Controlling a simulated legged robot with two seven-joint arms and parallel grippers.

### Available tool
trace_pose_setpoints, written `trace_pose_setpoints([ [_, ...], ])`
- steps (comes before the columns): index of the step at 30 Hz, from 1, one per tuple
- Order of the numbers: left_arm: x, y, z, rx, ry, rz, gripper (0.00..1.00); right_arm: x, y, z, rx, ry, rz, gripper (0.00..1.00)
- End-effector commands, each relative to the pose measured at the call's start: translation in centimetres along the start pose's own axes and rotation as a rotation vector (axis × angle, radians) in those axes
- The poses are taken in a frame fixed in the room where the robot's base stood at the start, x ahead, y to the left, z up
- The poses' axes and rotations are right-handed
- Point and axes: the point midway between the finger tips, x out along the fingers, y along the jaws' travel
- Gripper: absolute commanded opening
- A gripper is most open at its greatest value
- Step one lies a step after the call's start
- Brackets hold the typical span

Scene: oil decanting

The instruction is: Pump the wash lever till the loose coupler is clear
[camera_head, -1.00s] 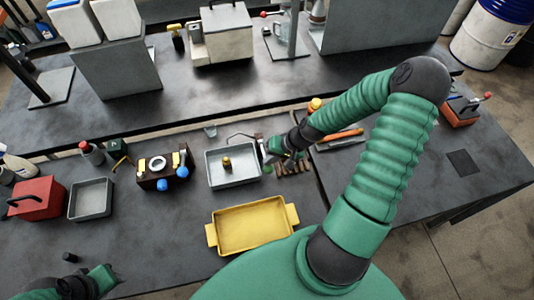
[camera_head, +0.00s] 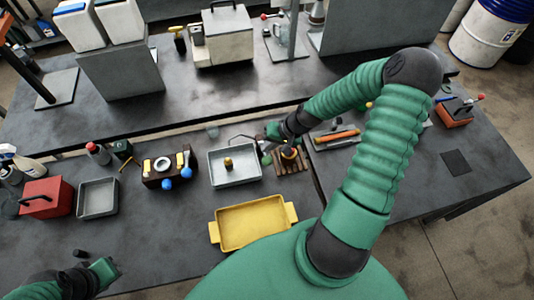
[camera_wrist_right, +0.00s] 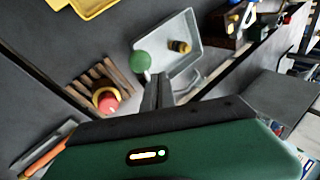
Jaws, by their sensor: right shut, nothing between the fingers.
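The grey wash tray (camera_head: 212,170) stands mid-bench with a small brass coupler (camera_head: 228,163) upright in it; both show in the right wrist view, where the coupler (camera_wrist_right: 179,46) has a dark band. My right gripper (camera_head: 268,135) is shut and empty at the tray's right back corner. In the wrist view its fingertips (camera_wrist_right: 158,80) appear just beside the knob; contact is unclear. My left gripper (camera_head: 112,268) is low at the left, its jaws unclear.
A slatted wooden rack (camera_head: 293,162) with a yellow and red item (camera_wrist_right: 106,100) is right of the tray. A yellow tray (camera_head: 253,225) lies in front. A dark fixture with blue knobs (camera_head: 168,178), a grey bin (camera_head: 97,198) and a red box (camera_head: 46,198) stand left.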

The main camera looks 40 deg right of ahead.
Motion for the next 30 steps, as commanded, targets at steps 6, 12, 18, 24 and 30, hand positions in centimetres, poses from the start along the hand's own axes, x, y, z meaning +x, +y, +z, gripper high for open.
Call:
trace_pose_setpoints([
  [6,0.0,0.0,0.0,0.000,0.000,0.000,0.36,0.0,0.0,0.0,0.000,-0.001,0.000,0.00],
  [12,-0.8,0.0,-0.2,0.000,0.000,0.000,0.36,-0.7,-0.5,-0.4,0.000,0.000,0.000,0.00],
  [18,-2.5,0.0,-0.6,0.000,0.000,0.000,0.36,-2.2,-1.6,-1.4,-0.001,-0.001,0.000,0.00],
  [24,-3.9,0.0,-0.9,0.000,0.000,0.000,0.36,-3.5,-2.5,-2.4,0.000,-0.001,0.000,0.00],
  [30,-3.8,0.0,-0.9,0.000,0.000,0.000,0.36,-3.5,-2.5,-2.5,0.000,-0.001,0.000,0.00],
])
